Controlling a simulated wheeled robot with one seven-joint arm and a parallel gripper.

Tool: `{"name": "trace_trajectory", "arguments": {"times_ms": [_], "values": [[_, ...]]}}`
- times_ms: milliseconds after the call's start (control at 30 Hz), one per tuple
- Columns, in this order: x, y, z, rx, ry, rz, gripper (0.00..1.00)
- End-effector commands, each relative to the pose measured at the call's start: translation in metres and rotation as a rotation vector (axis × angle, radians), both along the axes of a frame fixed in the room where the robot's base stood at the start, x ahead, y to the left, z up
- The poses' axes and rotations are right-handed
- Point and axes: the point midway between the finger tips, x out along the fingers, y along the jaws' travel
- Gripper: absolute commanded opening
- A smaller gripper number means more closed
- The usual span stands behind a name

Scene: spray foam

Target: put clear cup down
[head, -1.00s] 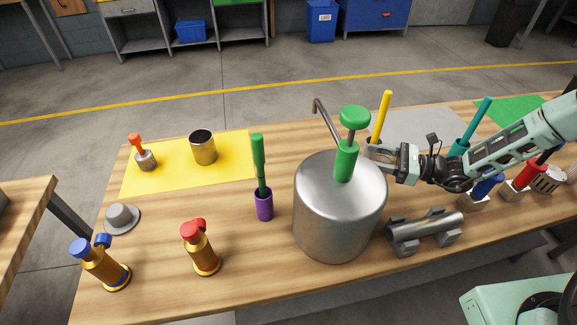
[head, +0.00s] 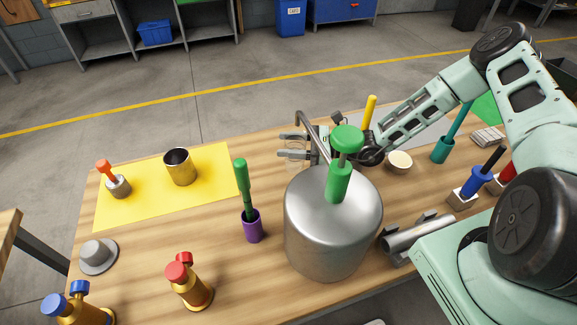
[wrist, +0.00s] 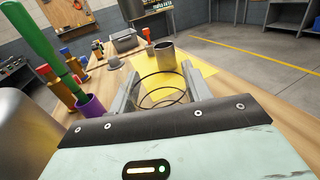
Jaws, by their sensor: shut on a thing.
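The clear cup (head: 295,153) is see-through and stands out only by faint outlines in the head view. In the wrist view its round rims (wrist: 162,92) show between my fingers. My gripper (head: 292,146) is shut on the cup, behind the big steel pot. A yellow mat (head: 215,194) lies to the left of the cup on the wooden table, and in the wrist view (wrist: 204,69) it is ahead. I cannot tell whether the cup touches the table.
A steel pot (head: 330,240) with a green pump and bent spout stands close in front of my gripper. A purple holder (head: 253,227) with a green tool is to its left. A metal cup (head: 180,167) and a red-handled tool (head: 118,186) stand on the mat. Bare table lies between mat and gripper.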

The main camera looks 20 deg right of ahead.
Motion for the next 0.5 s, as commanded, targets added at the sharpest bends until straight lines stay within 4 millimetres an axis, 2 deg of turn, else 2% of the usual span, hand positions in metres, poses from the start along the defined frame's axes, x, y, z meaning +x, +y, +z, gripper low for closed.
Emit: {"name": "trace_trajectory", "arguments": {"times_ms": [100, 267, 500], "values": [[0.0, 0.0, -0.018, 0.0, 0.0, 0.001, 0.27], [0.0, 0.001, -0.033, 0.002, -0.001, 0.0, 0.27], [0.0, 0.0, -0.063, 0.001, -0.001, 0.0, 0.27]]}}
